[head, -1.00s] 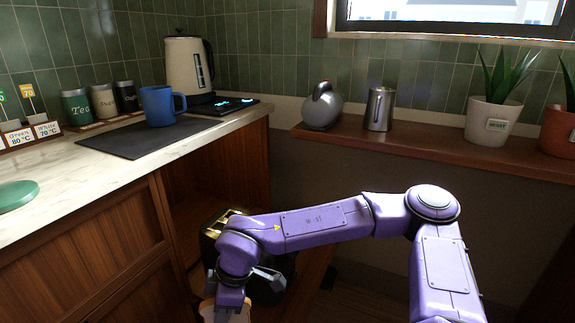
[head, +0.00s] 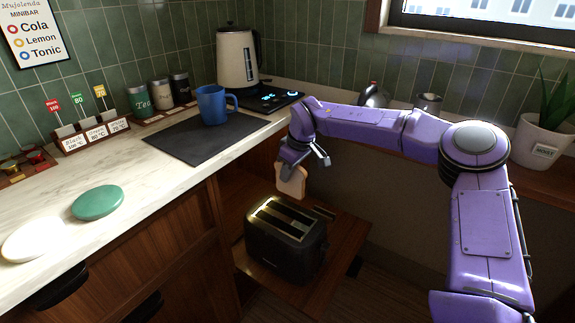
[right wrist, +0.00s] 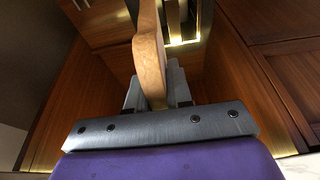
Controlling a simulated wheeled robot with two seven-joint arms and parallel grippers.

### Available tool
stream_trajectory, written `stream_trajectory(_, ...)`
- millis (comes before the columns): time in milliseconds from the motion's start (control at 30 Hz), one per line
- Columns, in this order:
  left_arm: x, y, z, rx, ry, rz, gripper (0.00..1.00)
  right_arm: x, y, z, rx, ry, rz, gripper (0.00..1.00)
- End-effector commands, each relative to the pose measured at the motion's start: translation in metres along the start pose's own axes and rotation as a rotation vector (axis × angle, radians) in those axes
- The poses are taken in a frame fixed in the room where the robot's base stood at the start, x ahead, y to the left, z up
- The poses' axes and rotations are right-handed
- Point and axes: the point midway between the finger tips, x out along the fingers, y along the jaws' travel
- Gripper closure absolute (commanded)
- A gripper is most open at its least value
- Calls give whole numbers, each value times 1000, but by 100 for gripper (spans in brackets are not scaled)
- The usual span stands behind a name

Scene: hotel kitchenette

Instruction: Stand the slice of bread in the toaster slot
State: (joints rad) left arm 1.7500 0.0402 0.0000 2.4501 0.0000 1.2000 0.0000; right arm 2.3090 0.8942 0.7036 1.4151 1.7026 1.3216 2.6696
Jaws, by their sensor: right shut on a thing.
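The slice of bread (head: 292,182) is pale with a brown crust and hangs upright below my right gripper (head: 297,163). The right gripper is shut on its upper part. The right wrist view shows the bread (right wrist: 150,58) edge-on between the fingers (right wrist: 157,92). The black toaster (head: 284,252) stands on a low wooden shelf, with two long slots in its metal top. The bread is above the toaster's far side in the head view, apart from it. The toaster's top shows partly behind the bread in the right wrist view. My left gripper is not in view.
The marble counter (head: 140,215) rises left of the toaster, with a dark mat (head: 200,141), blue mug (head: 212,105) and kettle (head: 237,58) on it. A window ledge with a potted plant (head: 541,140) runs behind my right arm. Bare shelf (head: 345,232) shows right of the toaster.

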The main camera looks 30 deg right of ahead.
Motion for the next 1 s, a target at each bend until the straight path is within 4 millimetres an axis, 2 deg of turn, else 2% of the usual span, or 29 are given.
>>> stream_trajectory(167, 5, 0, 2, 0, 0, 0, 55, 7, 0, 0, -11, -2, -5, 100)
stream_trajectory(1000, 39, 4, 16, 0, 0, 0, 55, 84, -1, 24, -12, -3, -5, 100)
